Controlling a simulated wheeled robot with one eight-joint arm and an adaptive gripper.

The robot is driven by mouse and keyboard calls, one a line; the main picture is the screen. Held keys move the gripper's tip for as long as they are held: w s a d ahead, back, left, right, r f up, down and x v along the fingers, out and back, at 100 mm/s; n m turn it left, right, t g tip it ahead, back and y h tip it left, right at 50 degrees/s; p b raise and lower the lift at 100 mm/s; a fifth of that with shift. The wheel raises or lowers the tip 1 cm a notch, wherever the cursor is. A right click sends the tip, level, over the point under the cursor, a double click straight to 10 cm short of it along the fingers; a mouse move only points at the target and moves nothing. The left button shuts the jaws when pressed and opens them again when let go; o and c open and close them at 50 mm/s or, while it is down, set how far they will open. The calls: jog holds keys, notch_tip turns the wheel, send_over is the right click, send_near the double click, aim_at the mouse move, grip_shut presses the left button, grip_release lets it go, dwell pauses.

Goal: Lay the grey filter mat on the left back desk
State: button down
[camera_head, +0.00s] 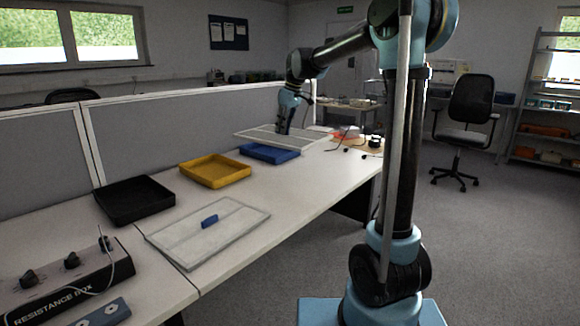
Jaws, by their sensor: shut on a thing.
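A flat grey filter mat (256,134) with a pale frame is at the far end of the long desk (225,195), behind the blue tray. My gripper (283,129) points down at the middle of this mat and is shut on it; its fingertips are small and their grip is hard to make out. I cannot tell whether the mat touches the desk or is just above it. A second, similar flat panel (180,240) with a blue block-like grip (209,221) lies on the near part of the desk.
A black tray (134,199), a yellow tray (215,171) and a blue tray (269,152) stand along the desk. A resistance box (65,280) is at the near left. A grey partition (150,135) runs behind. Small dark items and cables lie past the mat.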

jog(key=shift+m, duration=0.5)
jog(key=shift+w+d+f, duration=0.1)
jog(key=shift+d+f, duration=0.5)
jog(key=shift+f, duration=3)
jog(key=shift+s+d+f, duration=0.1)
jog(key=shift+d+f, duration=0.55)
jog(key=shift+f, duration=3)
jog(key=shift+w+d+f, duration=0.1)
jog(key=shift+d+f, duration=0.5)
jog(key=shift+f, duration=3)
jog(key=c, duration=1.9)
grip_release()
jog(key=shift+o, duration=1.2)
